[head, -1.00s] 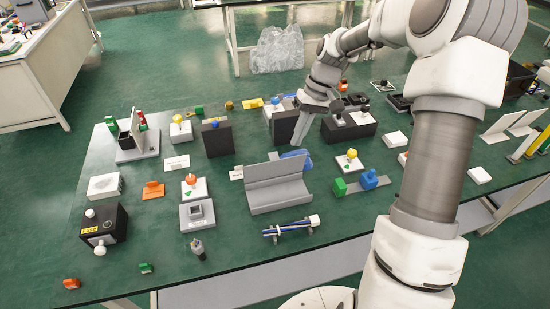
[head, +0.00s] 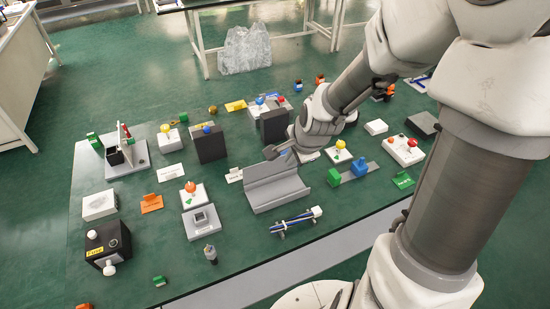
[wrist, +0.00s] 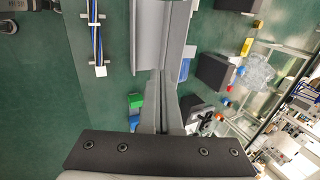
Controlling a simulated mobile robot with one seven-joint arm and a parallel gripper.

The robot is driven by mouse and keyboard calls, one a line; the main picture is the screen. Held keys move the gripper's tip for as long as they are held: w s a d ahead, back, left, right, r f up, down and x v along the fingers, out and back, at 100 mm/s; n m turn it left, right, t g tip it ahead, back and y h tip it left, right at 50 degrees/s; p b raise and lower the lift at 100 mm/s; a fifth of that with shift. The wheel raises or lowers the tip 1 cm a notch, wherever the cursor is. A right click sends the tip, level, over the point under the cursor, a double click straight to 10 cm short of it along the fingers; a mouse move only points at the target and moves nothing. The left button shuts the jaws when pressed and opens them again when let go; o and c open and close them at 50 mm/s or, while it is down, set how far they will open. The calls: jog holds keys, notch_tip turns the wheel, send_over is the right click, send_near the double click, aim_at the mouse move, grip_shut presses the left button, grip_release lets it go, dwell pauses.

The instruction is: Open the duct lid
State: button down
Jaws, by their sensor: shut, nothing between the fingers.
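The grey duct (head: 280,194) is a long channel near the middle of the green table. A flat grey panel, apparently its lid (head: 270,172), rises along the far side and leans back; I cannot tell how it is joined. My gripper (head: 272,153) is shut and empty, low beside the panel's far upper edge; whether it touches is unclear. In the wrist view my narrow grey fingers (wrist: 164,78) are together and overlap the end of the duct (wrist: 147,35). The fingertips' contact is hard to make out against the grey.
A cable rack (head: 297,222) with blue and white cables lies in front of the duct. Green and blue blocks (head: 347,176) on a rail stand to its right. Black upright boxes (head: 208,143) stand behind. Some bare table lies left of the duct.

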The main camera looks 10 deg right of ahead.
aim_at(270, 164)
jog(key=w+a+f+b, duration=0.1)
jog(key=w+f+b, duration=0.4)
jog(key=w+f, duration=0.3)
jog(key=shift+a, duration=0.3)
jog(key=shift+w+f, duration=0.1)
jog(key=shift+w, duration=0.05)
jog(key=w, duration=0.1)
jog(key=w+g, duration=0.1)
jog(key=w, duration=0.1)
jog(key=shift+w+a+r+g, duration=0.15)
jog(key=shift+a+r+g, duration=0.15)
jog(key=shift+a, duration=0.05)
dwell(0.6)
